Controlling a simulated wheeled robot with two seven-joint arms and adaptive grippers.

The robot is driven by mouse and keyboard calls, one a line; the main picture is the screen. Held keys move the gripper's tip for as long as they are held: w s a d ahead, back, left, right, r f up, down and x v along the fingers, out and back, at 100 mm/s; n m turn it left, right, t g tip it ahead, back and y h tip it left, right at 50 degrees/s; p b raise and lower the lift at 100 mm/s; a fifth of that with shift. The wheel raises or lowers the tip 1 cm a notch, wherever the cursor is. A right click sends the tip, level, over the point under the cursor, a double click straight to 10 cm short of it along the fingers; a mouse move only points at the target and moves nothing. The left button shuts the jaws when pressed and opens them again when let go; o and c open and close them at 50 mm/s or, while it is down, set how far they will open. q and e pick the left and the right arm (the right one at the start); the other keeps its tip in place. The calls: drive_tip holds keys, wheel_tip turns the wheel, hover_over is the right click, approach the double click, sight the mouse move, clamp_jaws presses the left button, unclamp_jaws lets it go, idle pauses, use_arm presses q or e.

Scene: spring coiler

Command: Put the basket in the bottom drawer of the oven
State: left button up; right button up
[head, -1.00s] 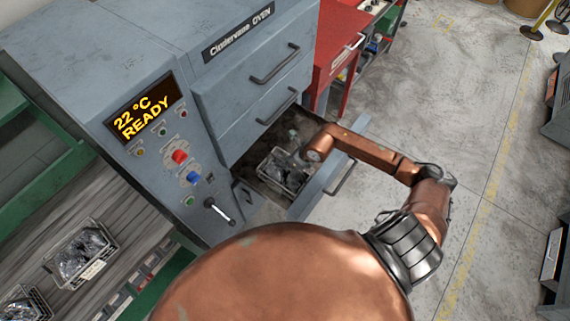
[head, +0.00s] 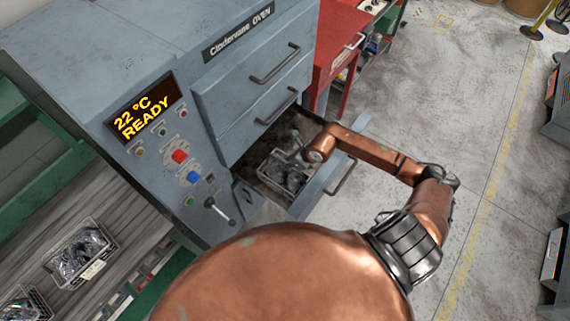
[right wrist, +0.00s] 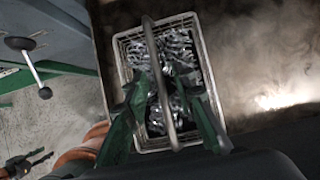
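The basket (head: 283,171), a wire basket filled with shiny coiled metal parts, sits inside the pulled-out bottom drawer (head: 322,186) of the grey oven (head: 155,55). In the right wrist view the basket (right wrist: 134,60) appears upright, its arched handle rising towards the camera. My right gripper (head: 297,142) is over the basket. Its green fingers (right wrist: 162,88) stand apart on either side of the handle, with a gap visible. What looks like my left gripper (right wrist: 27,163) shows small and dark at the lower left of the right wrist view; its opening is unclear.
Two closed drawers with bar handles are above the open one. A control panel with a lever (head: 218,210) is left of the drawer. Another filled basket (head: 80,254) stands on a bench at lower left. A red cabinet (head: 335,60) is behind.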

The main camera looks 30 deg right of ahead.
drive_tip(key=v, duration=1)
drive_tip(key=shift+s+r, duration=0.15)
drive_tip(key=shift+r, duration=0.1)
